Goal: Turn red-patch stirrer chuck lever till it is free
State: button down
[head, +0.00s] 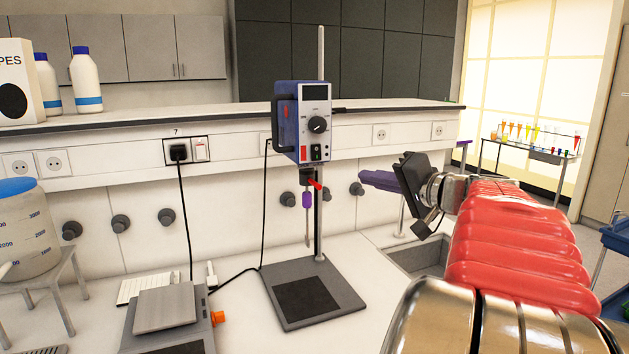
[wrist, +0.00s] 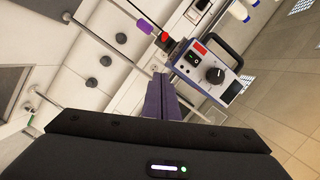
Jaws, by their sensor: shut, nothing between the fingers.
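The stirrer (head: 303,120) is a blue box with a grey front, a black knob and a red patch on its side; it is clamped on an upright rod. Below it is the chuck (head: 306,176), with a red lever (head: 316,185) pointing right and slightly down. A purple piece (head: 306,200) is on the shaft under the chuck. My gripper (head: 364,177) is right of the lever, apart from it, its purple fingers shut and empty. The wrist view shows the stirrer (wrist: 212,72), its red patch (wrist: 200,47) and the red lever (wrist: 165,37) ahead of the shut fingers (wrist: 160,80).
The stirrer's grey base plate (head: 345,293) stands on the white bench. A balance (head: 165,308) is to its left and a sink (head: 420,255) to its right. A cable (head: 235,277) runs along the bench. Wall taps (head: 357,188) lie behind the rod.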

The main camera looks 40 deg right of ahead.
send_near(312, 179)
jog(key=w+d+r, duration=0.1)
jog(key=w+d, duration=0.2)
jog(key=d, duration=0.2)
jog(key=shift+w+a+f, duration=0.1)
jog(key=shift+a+f, duration=0.2)
jog(key=shift+a, duration=0.35)
jog(key=shift+w+a+f, duration=0.1)
jog(key=shift+a+f, duration=0.15)
jog(key=shift+a, duration=0.35)
jog(key=shift+w+a+f, duration=0.1)
jog(key=shift+a+f, duration=0.2)
jog(key=shift+a, duration=0.35)
